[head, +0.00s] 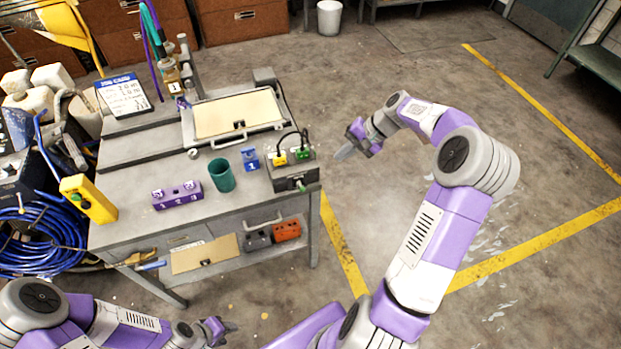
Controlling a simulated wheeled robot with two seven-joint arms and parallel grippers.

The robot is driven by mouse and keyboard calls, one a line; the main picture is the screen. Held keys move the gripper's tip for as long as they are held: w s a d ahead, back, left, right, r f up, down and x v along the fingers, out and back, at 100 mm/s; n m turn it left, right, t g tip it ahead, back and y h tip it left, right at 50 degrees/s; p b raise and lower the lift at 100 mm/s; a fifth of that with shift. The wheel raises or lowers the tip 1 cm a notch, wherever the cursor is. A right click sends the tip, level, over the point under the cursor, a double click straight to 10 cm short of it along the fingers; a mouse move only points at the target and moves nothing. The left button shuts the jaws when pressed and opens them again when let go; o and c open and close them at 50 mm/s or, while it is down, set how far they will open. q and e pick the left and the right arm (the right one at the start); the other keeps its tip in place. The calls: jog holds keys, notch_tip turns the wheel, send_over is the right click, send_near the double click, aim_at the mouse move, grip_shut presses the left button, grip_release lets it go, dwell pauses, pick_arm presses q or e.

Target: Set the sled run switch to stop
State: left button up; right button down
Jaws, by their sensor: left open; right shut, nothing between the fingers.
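A grey control box (283,182) sits at the right front corner of the workbench. It has a small green knob or lever (301,186) on its front, which may be the sled run switch; its position is too small to read. Yellow (280,158) and green (303,153) blocks with black leads sit on top of the box. My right gripper (342,154) is shut and empty, in the air to the right of the box and apart from it. My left gripper (228,328) is open and empty, low in front of the bench.
On the workbench (140,227) stand a teal cup (221,175), a purple block (177,195), a blue tag (250,159), a framed tan panel (238,114) and a sign (124,95). Blue hose (45,238) lies at left. The floor right of the bench is clear.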

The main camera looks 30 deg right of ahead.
jog(key=b, duration=0.2)
send_near(301, 187)
jog(key=w+d+f, duration=0.2)
jog(key=w+f, duration=0.1)
jog(key=f, duration=0.1)
jog(key=a, duration=0.1)
jog(key=a+f, duration=0.1)
jog(key=a, duration=0.2)
jog(key=shift+s+f+b, duration=0.25)
jog(key=shift+f+b, duration=0.15)
